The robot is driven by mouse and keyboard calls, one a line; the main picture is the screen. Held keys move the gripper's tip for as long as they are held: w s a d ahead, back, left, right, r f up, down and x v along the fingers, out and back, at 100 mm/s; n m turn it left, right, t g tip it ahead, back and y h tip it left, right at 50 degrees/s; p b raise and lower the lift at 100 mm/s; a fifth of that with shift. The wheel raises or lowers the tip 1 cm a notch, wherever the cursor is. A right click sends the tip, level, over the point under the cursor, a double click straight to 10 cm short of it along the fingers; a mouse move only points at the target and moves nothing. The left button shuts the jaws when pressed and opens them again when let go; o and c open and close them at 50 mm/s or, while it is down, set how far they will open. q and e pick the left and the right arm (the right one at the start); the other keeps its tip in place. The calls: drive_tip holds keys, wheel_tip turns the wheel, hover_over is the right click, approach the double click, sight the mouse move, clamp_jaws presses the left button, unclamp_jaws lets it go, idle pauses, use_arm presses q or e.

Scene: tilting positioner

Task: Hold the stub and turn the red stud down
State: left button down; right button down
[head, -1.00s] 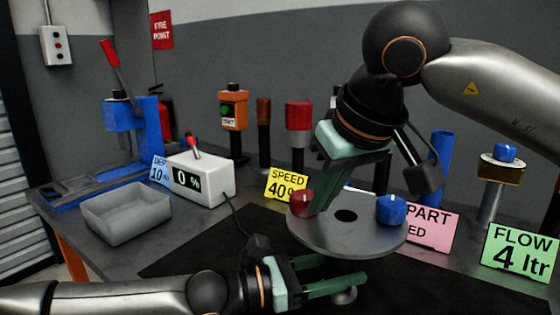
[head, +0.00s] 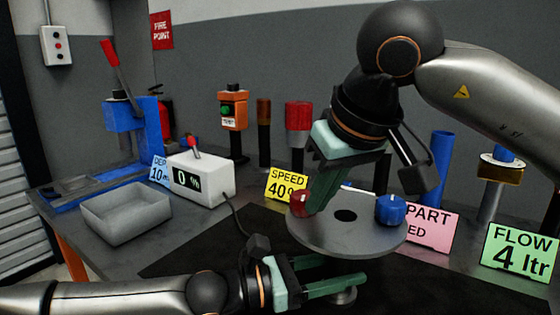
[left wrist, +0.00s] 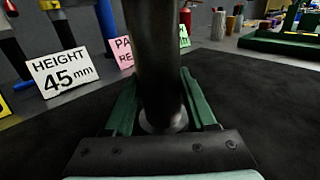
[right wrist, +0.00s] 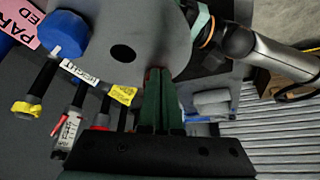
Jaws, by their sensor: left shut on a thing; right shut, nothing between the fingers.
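A grey disc (head: 330,236) stands on the dark mat, with a dark hole near its middle. A small red stud (head: 299,204) sits at its left edge and a blue knob (head: 391,210) at its right. My left gripper (head: 348,286) is low, below the front of the disc, shut on the stub (left wrist: 160,70), a dark upright cylinder between its green fingers in the left wrist view. My right gripper (head: 313,210) points down, shut and empty, its fingertips right beside the red stud. In the right wrist view the fingers (right wrist: 158,80) mostly hide the stud; I cannot tell whether they touch it.
A grey bin (head: 126,212), a white display box (head: 201,177) and a blue press (head: 135,125) stand at the left. Sign cards, including a green one (head: 520,256), stand around the disc. The black mat (head: 205,262) left of the disc is mostly clear.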

use_arm(q)
drive_tip(key=shift+r, duration=0.1)
use_arm(e)
drive_tip(key=shift+s+r, duration=0.15)
drive_tip(key=shift+s, duration=0.15)
wheel_tip(320, 180, up, 6)
drive_tip(key=shift+d+f, duration=0.1)
idle(0.4)
use_arm(q)
drive_tip(key=c, duration=0.6)
unclamp_jaws()
drive_tip(key=shift+r, duration=0.2)
drive_tip(key=o, duration=0.5)
drive_tip(key=shift+f, duration=0.2)
